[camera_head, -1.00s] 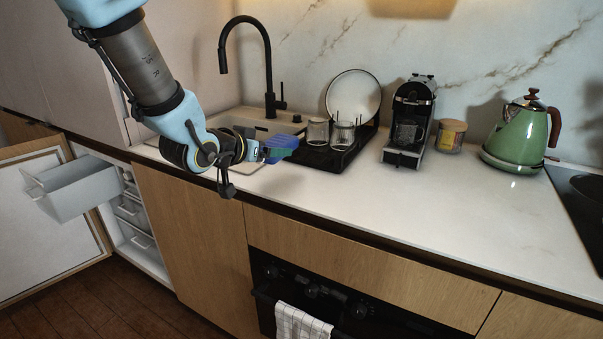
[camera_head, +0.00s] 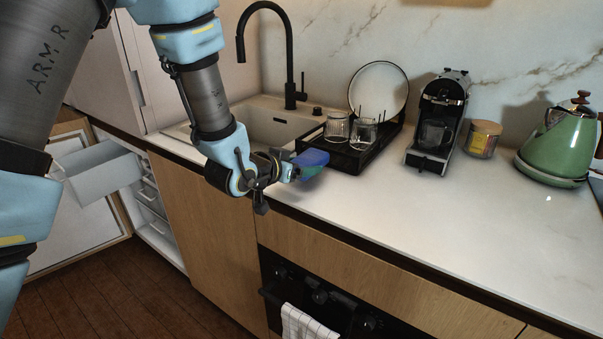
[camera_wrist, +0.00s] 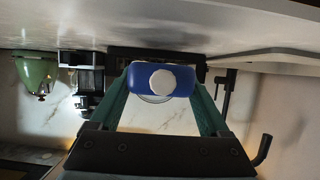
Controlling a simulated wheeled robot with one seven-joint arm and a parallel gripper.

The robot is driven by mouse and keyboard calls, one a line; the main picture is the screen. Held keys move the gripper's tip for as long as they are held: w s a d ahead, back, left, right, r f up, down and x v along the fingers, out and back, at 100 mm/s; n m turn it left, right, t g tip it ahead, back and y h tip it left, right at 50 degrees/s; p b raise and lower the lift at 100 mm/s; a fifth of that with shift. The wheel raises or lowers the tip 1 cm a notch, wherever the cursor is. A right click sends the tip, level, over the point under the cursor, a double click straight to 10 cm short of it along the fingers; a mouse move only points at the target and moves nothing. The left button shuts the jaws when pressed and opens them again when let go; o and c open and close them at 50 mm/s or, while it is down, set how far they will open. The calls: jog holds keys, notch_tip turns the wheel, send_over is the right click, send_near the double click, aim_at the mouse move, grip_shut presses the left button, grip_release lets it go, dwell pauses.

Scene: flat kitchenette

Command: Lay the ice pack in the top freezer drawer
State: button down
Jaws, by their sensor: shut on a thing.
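The blue ice pack (camera_head: 312,158) is held at the counter's front edge, left of centre in the head view. The top freezer drawer (camera_head: 97,171) is a pale grey bin pulled out at the far left, below counter height. Its inside is only partly visible. The freezer door (camera_head: 75,225) stands open behind it.
A dish rack (camera_head: 345,158) with two glasses and a plate stands behind the gripper, beside the sink (camera_head: 255,125). A coffee machine (camera_head: 438,120), a jar (camera_head: 484,139) and a green kettle (camera_head: 558,143) stand further right. Lower freezer drawers (camera_head: 150,200) are shut. The front counter is clear.

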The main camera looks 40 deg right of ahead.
jog(key=shift+f, duration=1.25)
jog(key=shift+f, duration=0.15)
jog(key=shift+f, duration=0.1)
grip_release()
jog(key=shift+r, duration=0.2)
jog(key=p+v, duration=0.1)
jog(key=v, duration=0.8)
jog(key=shift+a+r, duration=0.2)
jog(key=shift+r, duration=0.1)
jog(key=shift+a+r+p, duration=0.1)
jog(key=shift+p, duration=0.95)
